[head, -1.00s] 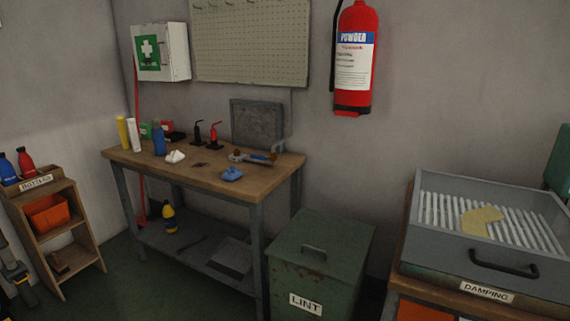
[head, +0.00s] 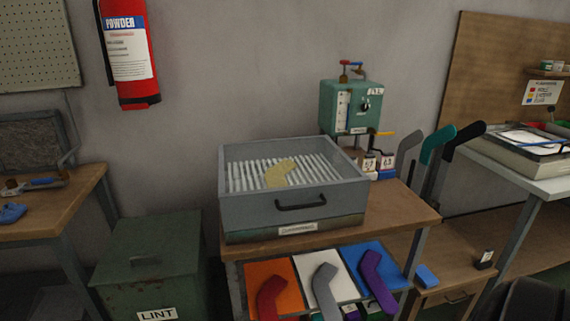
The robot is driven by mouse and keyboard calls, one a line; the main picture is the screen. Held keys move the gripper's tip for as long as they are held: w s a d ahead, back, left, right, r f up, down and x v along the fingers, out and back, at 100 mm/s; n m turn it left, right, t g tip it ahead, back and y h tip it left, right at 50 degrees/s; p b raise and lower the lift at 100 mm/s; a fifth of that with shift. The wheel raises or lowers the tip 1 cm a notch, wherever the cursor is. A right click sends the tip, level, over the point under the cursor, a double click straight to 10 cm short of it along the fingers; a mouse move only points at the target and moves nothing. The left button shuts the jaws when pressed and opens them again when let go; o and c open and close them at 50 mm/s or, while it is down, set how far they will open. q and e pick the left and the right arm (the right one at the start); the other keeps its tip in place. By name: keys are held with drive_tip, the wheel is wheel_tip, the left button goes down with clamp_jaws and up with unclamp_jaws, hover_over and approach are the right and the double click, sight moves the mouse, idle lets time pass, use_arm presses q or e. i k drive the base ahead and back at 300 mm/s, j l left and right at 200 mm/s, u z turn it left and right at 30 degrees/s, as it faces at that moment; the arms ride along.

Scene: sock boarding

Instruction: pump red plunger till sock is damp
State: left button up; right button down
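A pale yellow sock (head: 280,172) lies flat on the white ribbed rack inside the grey damping box (head: 245,208), in the middle of the head view. I cannot tell from its look whether it is damp. Behind the box to the right, a green machine (head: 340,112) has a dial and a pale gauge strip on its front. Small red and blue fittings stand on its top; the red one (head: 350,63) may be the red plunger, but it is too small to be sure. Neither of my grippers shows.
Orange, white and blue panels with sock-shaped forms hang below the box's wooden stand (head: 425,217). Grey, teal and black forms (head: 437,147) stand upright right of it. A green lint bin (head: 150,258) is at left, a white-topped table (head: 535,178) at right.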

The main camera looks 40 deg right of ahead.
sight(344, 62)
drive_tip(key=i+l, duration=0.1)
drive_tip(key=l, duration=0.75)
drive_tip(key=i+l, duration=0.1)
drive_tip(key=l, duration=1.6)
drive_tip(key=i, duration=0.05)
